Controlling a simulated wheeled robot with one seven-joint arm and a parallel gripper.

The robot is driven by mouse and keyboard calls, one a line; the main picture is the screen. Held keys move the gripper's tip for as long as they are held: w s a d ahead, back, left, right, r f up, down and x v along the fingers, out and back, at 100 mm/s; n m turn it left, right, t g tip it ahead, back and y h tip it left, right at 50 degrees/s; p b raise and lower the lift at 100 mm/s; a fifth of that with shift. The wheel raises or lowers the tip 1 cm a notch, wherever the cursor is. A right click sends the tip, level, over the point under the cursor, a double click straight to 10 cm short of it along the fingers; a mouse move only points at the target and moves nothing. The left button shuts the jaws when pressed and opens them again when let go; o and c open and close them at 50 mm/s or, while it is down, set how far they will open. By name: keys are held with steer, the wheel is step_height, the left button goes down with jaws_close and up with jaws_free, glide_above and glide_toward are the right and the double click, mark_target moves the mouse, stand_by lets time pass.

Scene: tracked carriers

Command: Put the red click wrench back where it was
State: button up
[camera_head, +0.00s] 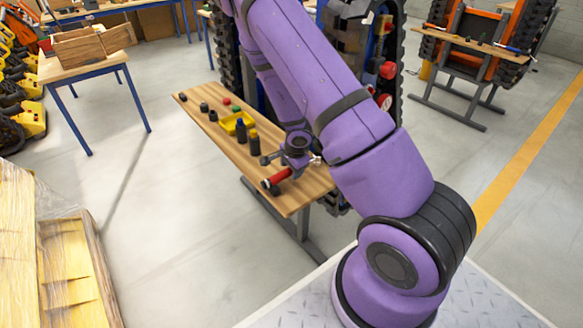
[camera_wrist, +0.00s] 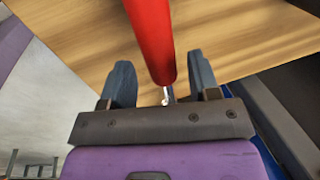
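The red click wrench (camera_head: 278,178) is at the near right end of the wooden bench top, its red handle pointing to the lower left. A bright metal part shows toward its right end. My gripper (camera_head: 296,150) is low over the bench, right by the wrench. In the wrist view the red handle (camera_wrist: 153,38) lies in line with the space between the two dark fingers of my gripper (camera_wrist: 161,78). The fingers stand apart, with a gap on each side of the handle. Whether the wrench touches the bench is unclear.
The bench top (camera_head: 223,150) also bears a yellow tray (camera_head: 238,122), dark bottles (camera_head: 254,143) and several small dark and coloured pieces. A tracked carrier (camera_head: 382,50) stands behind. Another bench (camera_head: 85,66) with wooden boxes is at the upper left. Floor left of the bench is clear.

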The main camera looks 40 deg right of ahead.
steer(key=s+a+r+n+t+y, duration=0.1)
steer(key=s+a+r+n, duration=0.25)
steer(key=r, duration=0.75)
steer(key=s+a+r+n+y, duration=0.25)
steer(key=a+r, duration=0.25)
steer(key=r, duration=0.6)
steer(key=s+a+r+n+t+y, duration=0.1)
steer(key=s+a+r+n, duration=0.2)
steer(key=r, duration=0.8)
steer(key=s+r+n+h, duration=0.2)
steer(key=s+r+n, duration=0.2)
steer(key=s+r, duration=0.2)
steer(key=s+a+r+n+h, duration=0.1)
steer(key=s+r+n, duration=0.3)
steer(key=s, duration=0.7)
steer(key=shift+s+a+r+n+h, duration=0.3)
steer(key=shift+r+h, duration=0.25)
steer(key=shift+r, duration=0.45)
steer(key=shift+w, duration=0.1)
